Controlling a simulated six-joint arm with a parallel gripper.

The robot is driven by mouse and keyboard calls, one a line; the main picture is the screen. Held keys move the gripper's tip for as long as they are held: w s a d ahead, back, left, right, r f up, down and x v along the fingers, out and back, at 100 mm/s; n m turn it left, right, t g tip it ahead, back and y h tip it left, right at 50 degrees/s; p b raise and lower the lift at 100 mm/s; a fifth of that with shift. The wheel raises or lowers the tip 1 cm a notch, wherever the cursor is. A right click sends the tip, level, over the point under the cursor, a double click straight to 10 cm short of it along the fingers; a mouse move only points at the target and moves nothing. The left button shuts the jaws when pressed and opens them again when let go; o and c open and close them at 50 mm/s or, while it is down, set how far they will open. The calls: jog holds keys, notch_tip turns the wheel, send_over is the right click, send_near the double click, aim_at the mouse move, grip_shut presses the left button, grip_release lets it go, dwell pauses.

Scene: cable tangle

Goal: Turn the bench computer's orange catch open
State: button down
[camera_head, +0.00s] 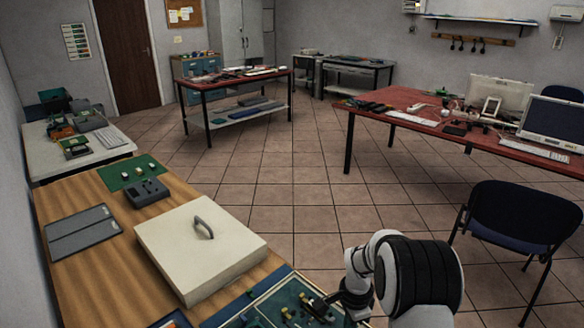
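My arm comes in at the lower right, and my gripper (328,303) is a small dark shape low over an open case with a green circuit board (278,304) at the bottom edge. This case looks like the bench computer, and the frame cuts off its near part. I cannot make out the gripper's fingers or whether it touches anything. Small yellowish parts show on the board, but I cannot pick out the orange catch with certainty. A cream cover (200,247) with a grey handle (203,228) lies on the wooden bench just beyond the case.
On the wooden bench (110,280) are a grey panel (83,232), a green mat (120,172) and a dark grey box (147,192). A blue chair (520,215) stands at right. A red table (400,98) holds monitors and cables. The tiled floor between is clear.

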jog(key=shift+d, duration=0.4)
dwell(0.4)
jog(key=shift+s+d, duration=0.1)
dwell(0.3)
jog(key=shift+s+a, duration=0.1)
jog(key=shift+a, duration=0.3)
jog(key=s+a+r+n, duration=0.2)
jog(key=s+r, duration=0.5)
jog(key=r, duration=0.2)
jog(key=s+a+r+n, duration=0.2)
jog(key=s+r+n, duration=0.1)
jog(key=s+r, duration=0.45)
jog(key=s+a+r+n+y, duration=0.1)
jog(key=s+n, duration=0.1)
jog(key=s, duration=0.5)
jog(key=s+a+n, duration=0.1)
jog(key=s+n, duration=0.1)
jog(key=s, duration=0.6)
jog(key=shift+s+a+r+y, duration=0.3)
jog(key=shift+a+r+y, duration=0.05)
jog(key=shift+r+y, duration=0.05)
jog(key=c, duration=1.6)
grip_release()
